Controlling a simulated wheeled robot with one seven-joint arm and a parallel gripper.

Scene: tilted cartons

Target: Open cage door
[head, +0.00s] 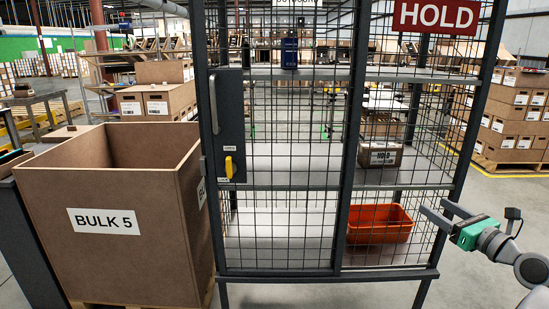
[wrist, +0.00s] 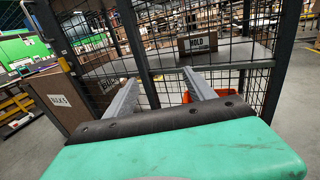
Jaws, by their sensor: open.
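The wire-mesh cage (head: 345,130) with a dark frame stands in front of me, and its door (head: 285,160) on the left looks shut. A dark lock plate (head: 229,126) on the door's left side carries a yellow latch (head: 230,166) and a pale vertical handle (head: 213,104). My gripper (head: 434,209) is at the right, near the cage's lower right side, well apart from the handle and latch. It is open and empty. In the wrist view the two fingers (wrist: 161,95) point at the mesh. The latch and handle are not clear there.
A large brown BULK 5 box (head: 105,185) stands close to the door's left edge. Inside the cage are an orange bin (head: 380,224), a HOLD carton (head: 380,154) and a blue object (head: 289,53). A red HOLD sign (head: 434,16) hangs top right. The floor at right is open.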

